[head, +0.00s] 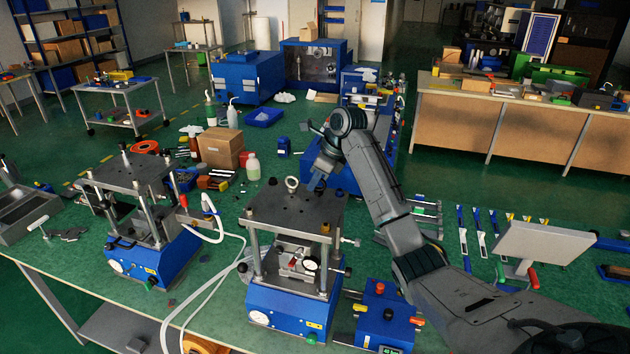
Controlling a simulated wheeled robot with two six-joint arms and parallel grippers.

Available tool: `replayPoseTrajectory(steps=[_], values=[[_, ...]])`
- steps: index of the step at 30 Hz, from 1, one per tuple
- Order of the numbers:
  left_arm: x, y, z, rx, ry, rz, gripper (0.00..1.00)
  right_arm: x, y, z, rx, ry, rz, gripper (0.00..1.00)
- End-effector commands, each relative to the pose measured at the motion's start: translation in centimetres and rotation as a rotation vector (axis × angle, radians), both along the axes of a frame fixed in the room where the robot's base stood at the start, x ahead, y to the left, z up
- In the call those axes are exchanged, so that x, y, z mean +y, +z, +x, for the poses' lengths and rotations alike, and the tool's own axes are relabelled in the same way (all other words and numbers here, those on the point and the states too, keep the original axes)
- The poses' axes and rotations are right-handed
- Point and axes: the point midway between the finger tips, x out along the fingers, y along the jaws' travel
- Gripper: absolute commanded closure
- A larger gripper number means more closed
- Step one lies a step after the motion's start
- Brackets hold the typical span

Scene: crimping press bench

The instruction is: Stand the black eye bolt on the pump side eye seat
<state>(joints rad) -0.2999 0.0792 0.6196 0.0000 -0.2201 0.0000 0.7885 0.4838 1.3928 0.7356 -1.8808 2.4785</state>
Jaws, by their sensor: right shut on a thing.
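My right gripper (318,178) points down over the back right of the top plate (290,213) of the middle press. It is shut on a small dark thing, which I take for the black eye bolt; the fingers hide most of it, and I cannot tell whether it touches the plate. A pale eye bolt (292,184) stands upright on the same plate, just left of the gripper. I cannot make out the pump side eye seat or its label. My left gripper is out of view.
A second press (150,260) stands to the left, with white hoses (205,290) between the two. A blue control box (385,318) is to the right. A cardboard box (221,148) and bottles stand behind. A grey screen (545,242) stands at right.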

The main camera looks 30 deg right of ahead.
Motion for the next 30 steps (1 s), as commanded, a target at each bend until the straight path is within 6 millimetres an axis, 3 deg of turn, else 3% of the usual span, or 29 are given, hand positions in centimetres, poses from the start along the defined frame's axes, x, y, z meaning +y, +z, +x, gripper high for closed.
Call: replayPoseTrajectory(steps=[30], values=[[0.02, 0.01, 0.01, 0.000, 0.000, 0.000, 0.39, 0.00, -0.62, -0.02, 0.000, 0.000, 0.000, 1.00]])
